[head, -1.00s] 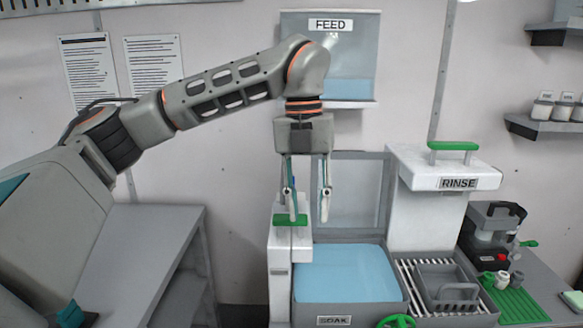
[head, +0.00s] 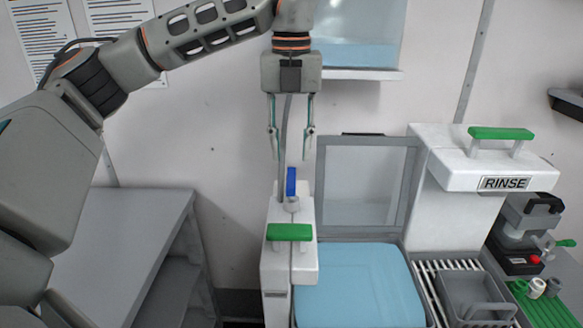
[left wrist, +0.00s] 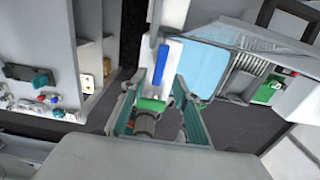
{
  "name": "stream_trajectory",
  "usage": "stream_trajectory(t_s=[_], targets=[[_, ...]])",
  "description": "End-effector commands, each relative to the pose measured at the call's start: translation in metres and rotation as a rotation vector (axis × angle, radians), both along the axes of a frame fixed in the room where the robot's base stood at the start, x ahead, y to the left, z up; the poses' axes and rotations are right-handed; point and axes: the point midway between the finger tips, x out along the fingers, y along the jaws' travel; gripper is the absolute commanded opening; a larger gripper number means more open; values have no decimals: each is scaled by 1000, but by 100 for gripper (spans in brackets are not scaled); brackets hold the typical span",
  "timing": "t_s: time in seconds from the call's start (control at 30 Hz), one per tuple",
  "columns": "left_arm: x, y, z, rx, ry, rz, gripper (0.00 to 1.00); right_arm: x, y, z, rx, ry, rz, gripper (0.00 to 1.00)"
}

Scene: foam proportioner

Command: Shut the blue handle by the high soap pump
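The blue handle (head: 291,182) is a small upright bar on top of the white soap pump (head: 303,262), in front of a grey pipe. The pump's green handle (head: 290,232) sits lower on its front. My left gripper (head: 290,150) points down with its two fingers apart and empty. In the head view its tips appear just above the blue handle; the exact depth between them is unclear. In the left wrist view the blue handle (left wrist: 159,62) shows just beyond the open fingers (left wrist: 160,88), apparently untouched. My right gripper is not in view.
The blue soak basin (head: 358,285) with its raised clear lid (head: 360,185) stands right of the pump. The white rinse unit (head: 450,200) is further right. A grey table (head: 130,240) stands at left. The wall is close behind.

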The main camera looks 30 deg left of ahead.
Motion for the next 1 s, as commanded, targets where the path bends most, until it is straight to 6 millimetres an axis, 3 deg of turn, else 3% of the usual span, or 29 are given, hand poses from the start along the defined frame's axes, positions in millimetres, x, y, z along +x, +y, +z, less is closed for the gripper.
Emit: stream_trajectory(t_s=[0.1, 0.33, 0.77, 0.87, 0.9, 1.0], targets=[[-1, 0, -21, 0, 5, 0, 31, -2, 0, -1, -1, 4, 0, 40], [0, 0, -50, 0, 3, 1, 31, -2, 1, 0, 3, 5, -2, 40], [0, 0, -58, -1, 0, 1, 31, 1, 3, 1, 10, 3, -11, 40], [0, 0, -58, -1, 0, 1, 5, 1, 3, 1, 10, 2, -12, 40], [0, 0, -58, -1, 0, 1, 0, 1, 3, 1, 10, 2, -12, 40], [0, 0, -58, -1, 0, 1, 0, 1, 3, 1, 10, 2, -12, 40]])
